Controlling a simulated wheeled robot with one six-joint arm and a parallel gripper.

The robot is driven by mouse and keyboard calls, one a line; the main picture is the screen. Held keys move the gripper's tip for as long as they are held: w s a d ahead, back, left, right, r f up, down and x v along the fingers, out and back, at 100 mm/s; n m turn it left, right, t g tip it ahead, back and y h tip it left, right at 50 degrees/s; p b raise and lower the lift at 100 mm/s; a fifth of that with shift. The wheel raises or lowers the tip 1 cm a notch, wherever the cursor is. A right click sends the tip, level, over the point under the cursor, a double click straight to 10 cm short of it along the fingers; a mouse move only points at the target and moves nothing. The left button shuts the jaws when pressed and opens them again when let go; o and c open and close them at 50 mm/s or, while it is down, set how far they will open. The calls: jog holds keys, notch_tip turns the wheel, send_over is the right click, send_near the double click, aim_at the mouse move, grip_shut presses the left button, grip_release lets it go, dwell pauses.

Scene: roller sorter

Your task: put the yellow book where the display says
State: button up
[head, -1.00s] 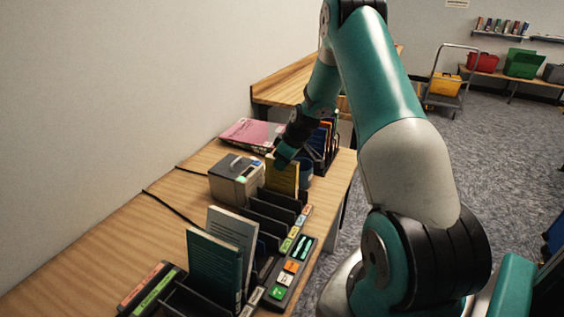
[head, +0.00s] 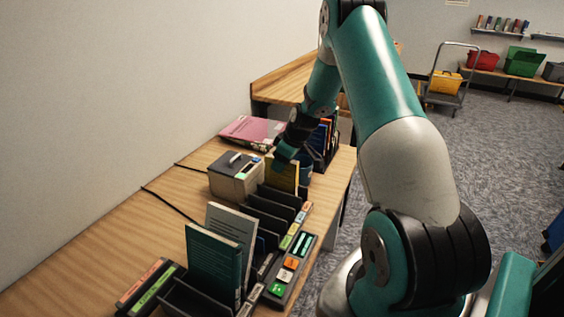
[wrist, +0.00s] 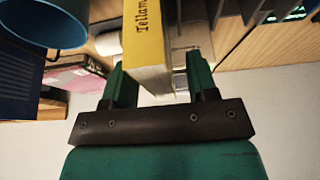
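The yellow book (head: 283,177) stands upright near the far end of the row of dark slots (head: 268,217). In the wrist view, the yellow book (wrist: 148,35) shows part of its lettering, "Tellam". My gripper (head: 284,158) is over the top of the book. In the wrist view, my gripper (wrist: 157,80) has one finger on each side of the book, with a visible gap at the right finger. A console (head: 291,262) beside the slots has a small lit screen (head: 303,243) and coloured buttons; the screen's text is too small to read.
A grey box device (head: 235,180) stands left of the yellow book. A teal book (head: 215,262) and a pale book (head: 232,230) stand in the nearer slots. A pink book (head: 252,132) lies behind, and a blue cup (head: 305,172) is close by.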

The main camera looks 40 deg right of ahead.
jog(key=b+v, duration=0.2)
jog(key=v, duration=1.5)
jog(key=shift+r+b, duration=0.25)
jog(key=shift+b, duration=0.05)
jog(key=shift+d, duration=0.1)
